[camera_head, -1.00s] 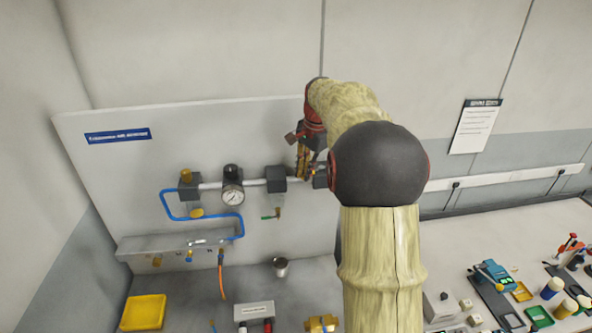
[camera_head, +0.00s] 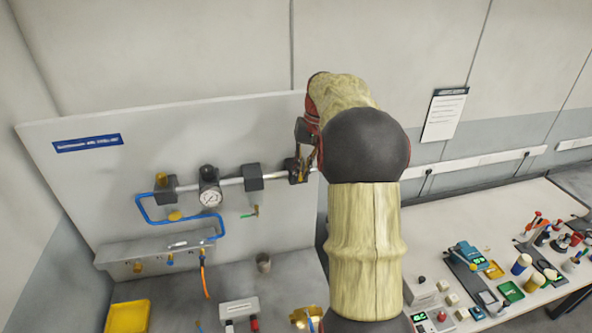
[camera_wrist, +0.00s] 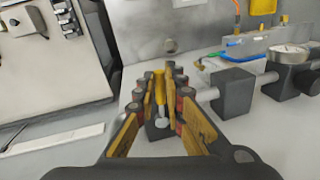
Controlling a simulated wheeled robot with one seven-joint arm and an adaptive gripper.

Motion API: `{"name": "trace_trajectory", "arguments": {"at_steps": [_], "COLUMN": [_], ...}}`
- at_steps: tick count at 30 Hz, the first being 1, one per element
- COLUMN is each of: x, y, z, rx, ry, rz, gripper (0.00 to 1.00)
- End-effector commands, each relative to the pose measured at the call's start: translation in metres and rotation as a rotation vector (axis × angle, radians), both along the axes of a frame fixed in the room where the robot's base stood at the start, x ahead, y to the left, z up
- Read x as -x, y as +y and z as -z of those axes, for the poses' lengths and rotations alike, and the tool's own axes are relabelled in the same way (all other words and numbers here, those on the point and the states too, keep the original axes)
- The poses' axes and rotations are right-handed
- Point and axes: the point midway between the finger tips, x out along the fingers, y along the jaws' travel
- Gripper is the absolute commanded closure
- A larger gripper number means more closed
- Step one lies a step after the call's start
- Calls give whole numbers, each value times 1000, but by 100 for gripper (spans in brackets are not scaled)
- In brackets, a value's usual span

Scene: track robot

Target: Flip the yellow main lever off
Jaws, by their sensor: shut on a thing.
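The yellow main lever (camera_wrist: 159,86) stands between my fingertips in the wrist view, above a dark valve block on the pipe. My gripper (camera_wrist: 162,80) is shut on the lever, one finger on each side. In the head view, my gripper (camera_head: 303,160) is in front of the valve block (camera_head: 296,172) at the right end of the pipe. My wrist and arm cover part of that spot, and the lever cannot be made out clearly there.
A pressure gauge (camera_head: 210,197) and another dark block (camera_head: 253,177) sit left along the pipe. A blue hose (camera_head: 143,208) loops below. A yellow tray (camera_head: 127,316) is on the bench at lower left. The right bench (camera_head: 440,212) carries many small items.

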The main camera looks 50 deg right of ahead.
Motion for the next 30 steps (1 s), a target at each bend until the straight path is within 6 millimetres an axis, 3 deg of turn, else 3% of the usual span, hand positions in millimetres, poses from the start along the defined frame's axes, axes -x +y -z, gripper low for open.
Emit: {"name": "trace_trajectory", "arguments": {"at_steps": [9,26,27,30], "x": [4,6,6,6], "y": [-9,-11,-11,-10], "z": [-2,-2,-2,-1], "rx": [4,5,5,4], "ry": [-3,-3,-3,-2], "rz": [-122,-148,-148,-147], "gripper": [100,100,87,81]}}
